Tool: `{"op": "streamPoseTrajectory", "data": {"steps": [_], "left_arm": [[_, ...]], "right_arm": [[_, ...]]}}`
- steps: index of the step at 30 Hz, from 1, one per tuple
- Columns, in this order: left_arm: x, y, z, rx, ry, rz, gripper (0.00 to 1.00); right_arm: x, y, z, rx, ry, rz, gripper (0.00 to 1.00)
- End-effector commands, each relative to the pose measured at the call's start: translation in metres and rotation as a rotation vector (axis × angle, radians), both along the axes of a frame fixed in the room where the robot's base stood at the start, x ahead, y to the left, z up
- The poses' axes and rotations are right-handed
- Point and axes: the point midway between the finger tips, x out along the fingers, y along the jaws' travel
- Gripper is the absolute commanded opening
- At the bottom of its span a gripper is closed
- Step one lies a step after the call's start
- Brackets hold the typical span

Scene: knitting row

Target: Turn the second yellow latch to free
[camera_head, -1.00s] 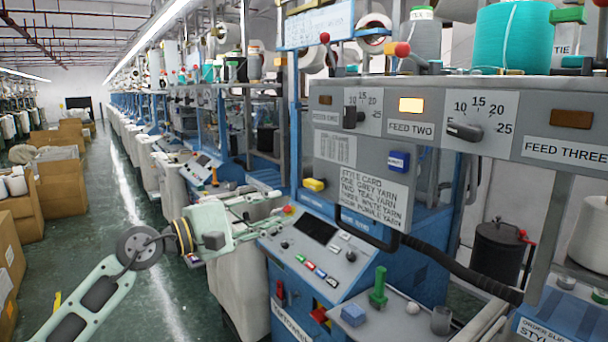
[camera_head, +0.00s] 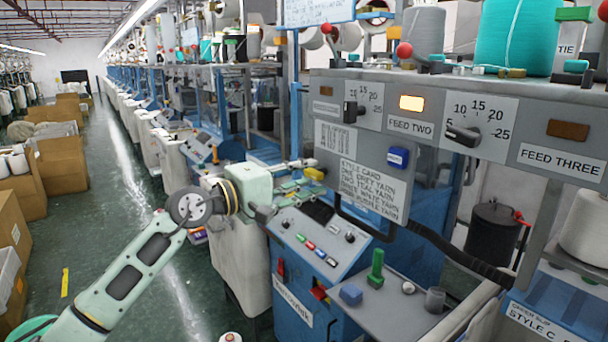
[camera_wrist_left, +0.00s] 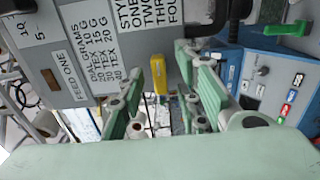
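A small yellow latch (camera_head: 315,174) sits at the lower left edge of the grey panel, below the feed one dial. It also shows in the left wrist view (camera_wrist_left: 160,82), near my fingertips. My left gripper (camera_head: 297,180) reaches in from the left, with its pale green fingers pointing at the panel edge close to this latch. In the left wrist view its fingers (camera_wrist_left: 172,75) are spread apart, with the latch showing in the gap. I cannot tell whether they touch it. No other yellow latch shows clearly. My right gripper is not in view.
A blue block (camera_head: 397,157) is on the panel right of the style card (camera_head: 370,187). Below stands a control console (camera_head: 320,240) with buttons, beside a grey shelf (camera_head: 395,310) bearing a green handle (camera_head: 376,268). The aisle at left is open, with boxes (camera_head: 62,160) along it.

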Motion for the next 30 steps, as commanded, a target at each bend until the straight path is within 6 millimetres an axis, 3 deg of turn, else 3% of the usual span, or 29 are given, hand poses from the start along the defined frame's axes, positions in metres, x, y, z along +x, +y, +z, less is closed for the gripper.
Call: {"op": "streamPoseTrajectory", "data": {"steps": [2,13,30], "left_arm": [[0.0000,0.0002,-0.0002,0.000,0.000,0.000,0.31],[-0.0001,0.0006,-0.0001,-0.001,0.001,0.000,0.00],[-0.0001,0.0008,-0.0022,-0.052,0.072,0.001,0.00]], "right_arm": [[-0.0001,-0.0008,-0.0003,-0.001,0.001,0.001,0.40],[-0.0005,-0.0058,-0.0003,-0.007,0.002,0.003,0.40],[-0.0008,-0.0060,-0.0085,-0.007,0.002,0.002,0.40]]}}
